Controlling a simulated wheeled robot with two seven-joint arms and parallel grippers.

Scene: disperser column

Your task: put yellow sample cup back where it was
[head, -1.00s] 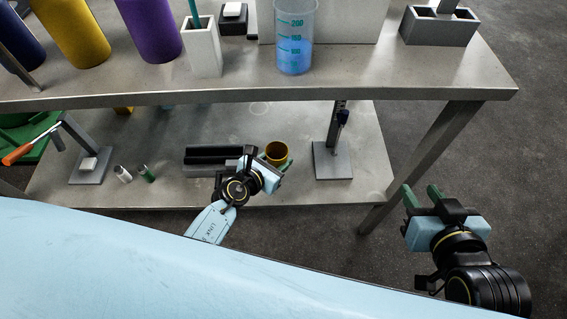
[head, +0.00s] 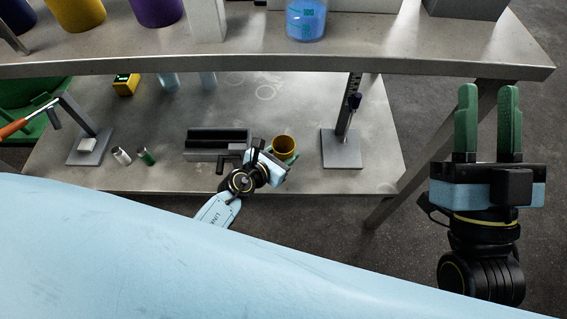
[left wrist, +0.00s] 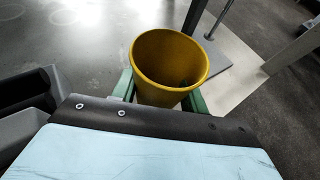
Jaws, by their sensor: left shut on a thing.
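The yellow sample cup (head: 285,146) is upright at the lower shelf, between the dark block holder and the grey stand. In the left wrist view the cup (left wrist: 168,62) stands between the two green fingers, its open mouth facing the camera. My left gripper (head: 282,155) is shut on the cup; in the left wrist view its fingers (left wrist: 160,92) press the cup's two sides. Whether the cup's base touches the shelf is hidden. My right gripper (head: 487,120) is at the right, past the shelf's edge, with its green fingers apart and nothing between them.
The lower shelf (head: 290,110) has free room behind the cup. A grey stand with a rod (head: 341,148) is close on the right, a block holder (head: 217,141) on the left. The upper shelf edge (head: 300,64) overhangs, with a blue-filled beaker (head: 306,20).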

